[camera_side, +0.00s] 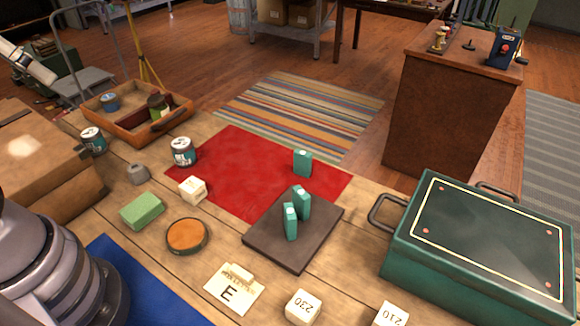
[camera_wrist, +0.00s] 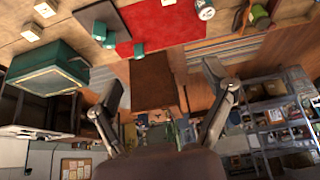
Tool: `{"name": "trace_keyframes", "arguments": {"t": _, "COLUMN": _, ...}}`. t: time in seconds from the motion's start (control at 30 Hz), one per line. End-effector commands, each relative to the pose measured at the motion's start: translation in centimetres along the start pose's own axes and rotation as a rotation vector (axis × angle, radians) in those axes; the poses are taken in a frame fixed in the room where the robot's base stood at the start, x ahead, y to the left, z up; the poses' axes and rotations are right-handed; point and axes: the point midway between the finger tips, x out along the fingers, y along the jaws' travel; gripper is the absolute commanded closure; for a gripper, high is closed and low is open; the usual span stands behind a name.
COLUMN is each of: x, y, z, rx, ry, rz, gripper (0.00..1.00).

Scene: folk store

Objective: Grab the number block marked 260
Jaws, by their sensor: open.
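In the side view, a white block marked 230 (camera_side: 303,307) stands at the front edge and a white block marked 210 (camera_side: 390,315) is cut off by the bottom edge. A third whitish block (camera_side: 193,190) sits at the near left edge of the red cloth; its marking is too small to read. I cannot read 260 on any block. In the wrist view, my gripper (camera_wrist: 165,78) is open and empty, its fingers spread wide, high and away from the blocks. Pale blocks also show at the top left of that view (camera_wrist: 43,9). My gripper is outside the side view.
Several teal pieces (camera_side: 303,163) stand on and behind a dark board (camera_side: 268,246). A green case (camera_side: 478,240) is at right. A can (camera_side: 183,152), green sponge (camera_side: 142,211), orange round tin (camera_side: 187,236) and E card (camera_side: 233,292) lie around. A wooden tray (camera_side: 172,124) stands behind.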

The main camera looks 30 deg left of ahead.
Motion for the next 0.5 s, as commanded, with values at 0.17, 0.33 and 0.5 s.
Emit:
{"name": "trace_keyframes", "arguments": {"t": 0.17, "x": 0.6, "y": -0.1, "z": -0.7, "rx": 0.0, "ry": -0.019, "rz": -0.001, "gripper": 0.19}}
{"name": "trace_keyframes", "arguments": {"t": 0.33, "x": 4.2, "y": -0.3, "z": -3.7, "rx": -0.001, "ry": -0.106, "rz": -0.006, "gripper": 0.19}}
{"name": "trace_keyframes", "arguments": {"t": 0.5, "x": 10.9, "y": -0.9, "z": -6.8, "rx": -0.001, "ry": -0.22, "rz": -0.01, "gripper": 0.19}}
